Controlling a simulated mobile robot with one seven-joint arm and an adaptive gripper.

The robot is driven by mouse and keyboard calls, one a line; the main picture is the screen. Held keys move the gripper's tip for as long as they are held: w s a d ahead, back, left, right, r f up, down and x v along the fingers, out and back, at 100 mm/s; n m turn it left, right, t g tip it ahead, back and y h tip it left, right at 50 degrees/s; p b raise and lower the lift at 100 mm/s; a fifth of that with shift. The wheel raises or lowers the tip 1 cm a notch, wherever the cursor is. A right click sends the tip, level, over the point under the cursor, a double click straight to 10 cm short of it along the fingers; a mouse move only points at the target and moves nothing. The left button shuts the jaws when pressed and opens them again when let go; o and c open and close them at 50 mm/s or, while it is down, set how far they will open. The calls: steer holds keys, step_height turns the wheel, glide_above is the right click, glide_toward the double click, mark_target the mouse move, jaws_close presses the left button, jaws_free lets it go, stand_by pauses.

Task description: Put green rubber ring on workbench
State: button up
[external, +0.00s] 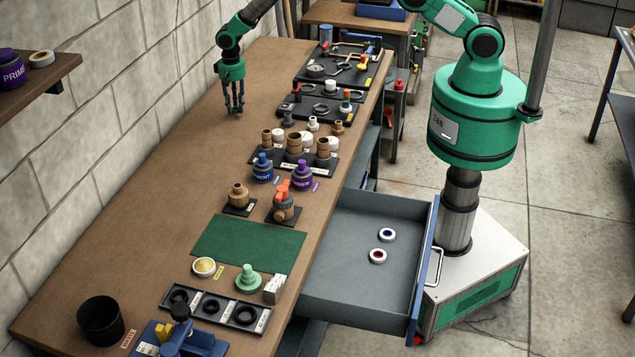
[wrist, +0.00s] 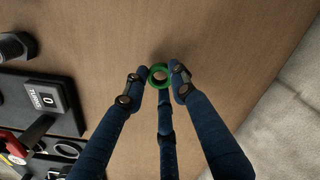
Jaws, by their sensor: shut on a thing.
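My gripper (external: 235,108) is low over the far left part of the workbench (external: 150,185), near the stone wall. In the wrist view, my gripper (wrist: 160,77) is shut on the green rubber ring (wrist: 161,86), with the fingers pressed around it. The brown bench top (wrist: 215,30) lies beneath the ring. In the external view the ring shows only as a small green spot at the fingertips. I cannot tell whether the ring touches the bench top.
Black trays with tools and small parts (external: 345,65) stand right of my gripper. Bottles, a green mat (external: 250,243) and a black cup (external: 101,320) are nearer the front. An open drawer (external: 365,290) holds two white rolls.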

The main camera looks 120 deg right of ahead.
steer(key=shift+f, duration=0.8)
steer(key=shift+f, duration=0.1)
steer(key=o, duration=0.8)
steer(key=shift+r, duration=6.1)
